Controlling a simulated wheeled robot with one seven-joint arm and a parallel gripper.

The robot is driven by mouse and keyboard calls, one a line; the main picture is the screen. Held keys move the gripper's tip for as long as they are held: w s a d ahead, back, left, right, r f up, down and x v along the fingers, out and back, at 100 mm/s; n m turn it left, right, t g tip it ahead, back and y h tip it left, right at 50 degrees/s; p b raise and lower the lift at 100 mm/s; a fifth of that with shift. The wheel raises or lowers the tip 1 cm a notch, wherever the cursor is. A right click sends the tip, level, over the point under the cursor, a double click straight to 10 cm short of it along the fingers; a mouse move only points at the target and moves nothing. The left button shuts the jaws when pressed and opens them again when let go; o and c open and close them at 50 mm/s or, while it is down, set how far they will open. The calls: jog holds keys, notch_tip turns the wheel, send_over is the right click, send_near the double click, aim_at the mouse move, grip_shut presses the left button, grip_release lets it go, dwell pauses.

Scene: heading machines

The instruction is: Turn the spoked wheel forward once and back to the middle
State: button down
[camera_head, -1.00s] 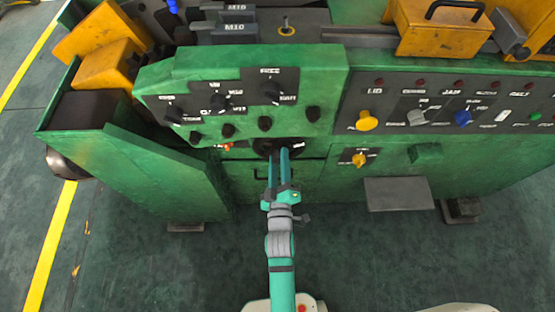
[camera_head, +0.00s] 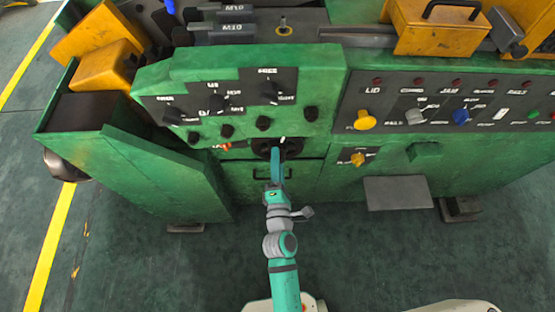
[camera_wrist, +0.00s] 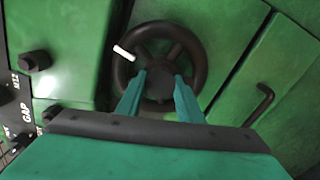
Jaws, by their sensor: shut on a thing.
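The spoked wheel (camera_wrist: 191,48) is a dark handwheel with a round hub and a white mark on its rim, at the upper middle of the wrist view. In the head view the wheel (camera_head: 262,146) shows on the green front below the row of black knobs, partly covered by my gripper. My gripper (camera_wrist: 160,88) has its two teal fingers at the wheel's hub, one on each side, and is shut on it. In the head view my gripper (camera_head: 277,158) reaches up to the wheel from below, its fingers seen nearly edge-on.
Black knobs (camera_head: 263,123) sit just above the wheel. A yellow knob (camera_head: 358,159) is to its right. A dark handle (camera_wrist: 262,104) is on the green panel at the right of the wrist view. A grey plate (camera_head: 397,193) juts out lower right.

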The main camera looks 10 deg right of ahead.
jog(key=shift+f+n, duration=0.15)
jog(key=shift+n, duration=0.95)
jog(key=c, duration=1.2)
grip_release()
jog(key=shift+s, duration=0.1)
jog(key=s, duration=0.3)
jog(key=s+a, duration=0.1)
jog(key=s, duration=0.6)
jog(key=shift+s+a, duration=0.25)
jog(key=shift+a, duration=0.05)
